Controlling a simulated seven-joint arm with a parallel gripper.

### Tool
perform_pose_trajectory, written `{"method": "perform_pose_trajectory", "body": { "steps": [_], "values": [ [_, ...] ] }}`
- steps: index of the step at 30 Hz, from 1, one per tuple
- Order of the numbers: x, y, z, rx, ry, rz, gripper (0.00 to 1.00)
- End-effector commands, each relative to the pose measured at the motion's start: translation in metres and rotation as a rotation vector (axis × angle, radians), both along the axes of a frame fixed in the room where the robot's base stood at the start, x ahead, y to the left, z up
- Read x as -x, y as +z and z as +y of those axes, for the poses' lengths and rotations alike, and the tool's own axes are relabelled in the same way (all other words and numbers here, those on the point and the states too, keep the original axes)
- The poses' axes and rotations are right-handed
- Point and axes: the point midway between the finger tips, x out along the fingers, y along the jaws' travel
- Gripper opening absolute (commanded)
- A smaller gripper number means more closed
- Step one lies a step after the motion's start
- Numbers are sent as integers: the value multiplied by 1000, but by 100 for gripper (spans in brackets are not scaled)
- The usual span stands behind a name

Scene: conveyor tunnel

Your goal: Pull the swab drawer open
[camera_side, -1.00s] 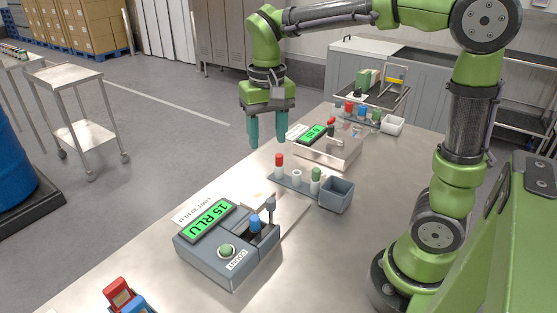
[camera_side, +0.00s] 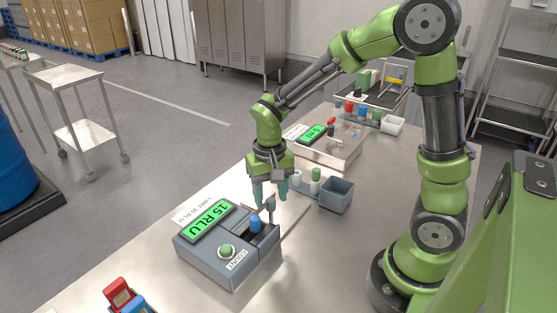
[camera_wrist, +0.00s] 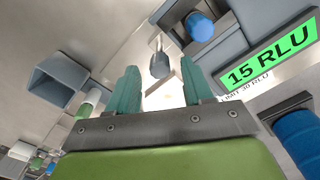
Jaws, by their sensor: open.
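The grey reader (camera_side: 205,250) stands on the steel bench, its green display showing 15 RLU. On its right side is the swab drawer (camera_side: 262,236), holding a blue-capped swab (camera_side: 255,223). A grey post with a knob (camera_side: 271,203) rises at the drawer's far end. My gripper (camera_side: 270,194) is open and points down, just above and around the knob's level in the side view. In the wrist view the knob (camera_wrist: 160,65) shows beyond and between my two teal fingertips (camera_wrist: 162,85), with the blue cap (camera_wrist: 200,27) behind it. I cannot tell that anything touches.
A rack with white and green-capped tubes (camera_side: 315,182) and a grey open bin (camera_side: 337,195) stand close to the right of my gripper. A second device with a green display (camera_side: 325,140) lies behind. Red and blue items (camera_side: 125,297) are at the front left. The bench's front right is clear.

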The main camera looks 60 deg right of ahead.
Motion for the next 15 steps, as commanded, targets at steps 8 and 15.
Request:
{"method": "perform_pose_trajectory", "body": {
  "steps": [8,15],
  "values": [
    [0,-10,0,-1,0,-1,51],
    [0,-10,0,-1,0,-1,37]
  ]
}}
